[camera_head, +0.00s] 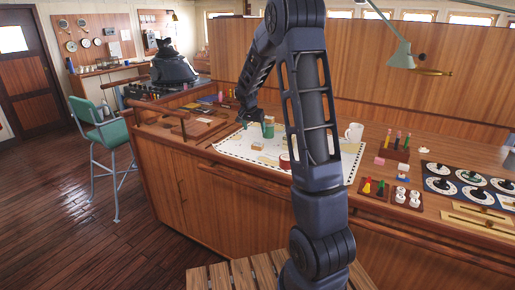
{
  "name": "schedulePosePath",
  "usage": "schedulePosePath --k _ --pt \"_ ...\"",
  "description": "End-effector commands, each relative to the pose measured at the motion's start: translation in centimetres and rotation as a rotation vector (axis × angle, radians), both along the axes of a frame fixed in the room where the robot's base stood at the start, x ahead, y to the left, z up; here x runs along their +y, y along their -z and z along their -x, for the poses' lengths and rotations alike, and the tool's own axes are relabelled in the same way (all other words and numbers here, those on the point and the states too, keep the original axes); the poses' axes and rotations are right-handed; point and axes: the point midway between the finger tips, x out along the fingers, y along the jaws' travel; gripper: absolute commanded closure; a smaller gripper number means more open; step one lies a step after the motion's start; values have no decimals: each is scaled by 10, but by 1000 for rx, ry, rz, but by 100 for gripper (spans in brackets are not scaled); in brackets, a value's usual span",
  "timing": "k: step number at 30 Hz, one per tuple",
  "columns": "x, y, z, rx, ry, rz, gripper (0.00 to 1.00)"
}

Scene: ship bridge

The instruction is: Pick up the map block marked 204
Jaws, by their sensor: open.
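A chart (235,151) with a dark dashed border lies on the wooden counter, partly hidden by my arm. A small tan block (257,147) sits on it; no number can be read on it, so I cannot tell whether it is the block marked 204. My gripper (244,122) hangs above the chart's far left part, up and to the left of the tan block and apart from it. It is open, with nothing seen between its small, dark fingers.
A green jar (268,129) stands close right of my gripper. A red round object (285,161) lies beside my arm. A white mug (354,132), a pen holder (394,152) and round dials (470,178) are to the right. A wooden rail (160,125) edges the left.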

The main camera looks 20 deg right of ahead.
Motion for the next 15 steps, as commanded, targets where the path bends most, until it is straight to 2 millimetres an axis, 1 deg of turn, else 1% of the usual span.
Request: schedulePosePath --k 7,15 --pt "-2 16 -8 0 6 1 24" --pt "-11 50 -19 1 6 1 24"
